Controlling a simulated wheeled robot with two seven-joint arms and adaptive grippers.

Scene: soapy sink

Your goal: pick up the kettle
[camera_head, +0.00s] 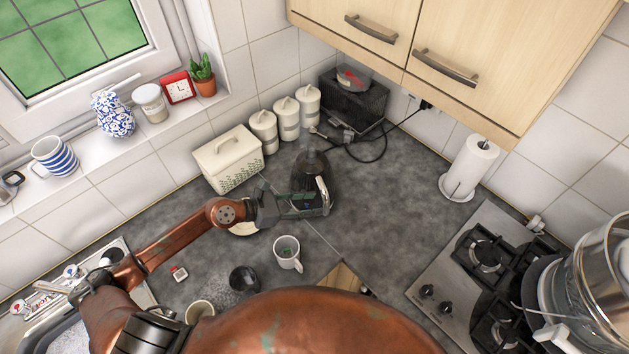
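The kettle (308,165) is dark with a pale, shiny handle (323,188) on its right side. It stands upright on the grey worktop in front of the white canisters. My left arm reaches in from the left, and my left gripper (303,205) is at the kettle's near side, overlapping its lower body and the bottom of the handle. The fingertips are small and blend with the kettle, so I cannot tell whether they touch or grip it. My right gripper is not in view.
A white mug (287,253) and a dark cup (243,279) stand nearer me. A cream bread bin (228,160) and white canisters (287,119) stand behind left. A paper towel roll (470,168) and a gas hob (480,275) are right. Worktop right of the kettle is clear.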

